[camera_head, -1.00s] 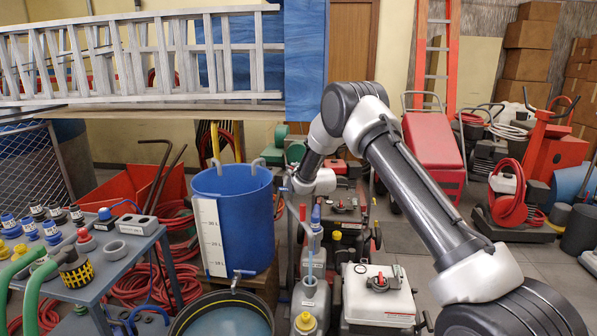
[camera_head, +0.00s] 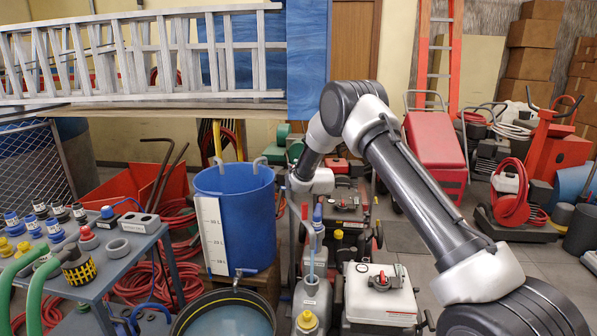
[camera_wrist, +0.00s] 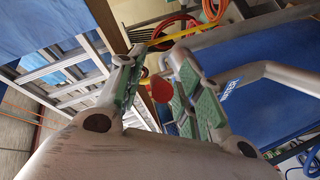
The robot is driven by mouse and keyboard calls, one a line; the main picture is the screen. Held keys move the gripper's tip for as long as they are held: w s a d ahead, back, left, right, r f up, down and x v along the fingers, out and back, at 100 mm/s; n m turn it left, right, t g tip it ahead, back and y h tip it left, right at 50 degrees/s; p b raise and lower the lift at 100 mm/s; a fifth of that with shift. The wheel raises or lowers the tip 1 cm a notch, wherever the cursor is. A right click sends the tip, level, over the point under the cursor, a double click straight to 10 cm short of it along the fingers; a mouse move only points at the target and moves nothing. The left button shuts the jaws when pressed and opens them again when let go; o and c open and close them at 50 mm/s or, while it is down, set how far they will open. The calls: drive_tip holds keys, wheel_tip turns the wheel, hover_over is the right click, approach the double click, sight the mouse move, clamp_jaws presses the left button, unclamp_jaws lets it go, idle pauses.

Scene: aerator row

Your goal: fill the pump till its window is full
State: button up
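No thing in view is plainly marked as the pump, and I make out no window. A white box-shaped unit with a red-and-black cap (camera_head: 380,292) stands on the floor at lower centre in the head view. My gripper (camera_head: 287,189) is raised just right of the blue barrel (camera_head: 235,222), small and partly hidden there. In the wrist view my gripper (camera_wrist: 155,62) has its green-padded fingers apart. A small red rounded thing (camera_wrist: 160,89) shows between or behind them; I cannot tell which. The barrel has a white litre scale and a low tap.
A dark-rimmed tub (camera_head: 186,322) holding pale water stands below the tap. A grey table (camera_head: 118,262) with fittings and green hoses is at left. A yellow-capped jug (camera_head: 306,324) and a can with a blue-topped funnel or tube (camera_head: 311,290) crowd the centre. Floor shows at right.

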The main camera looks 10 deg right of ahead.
drive_tip(key=v, duration=1.2)
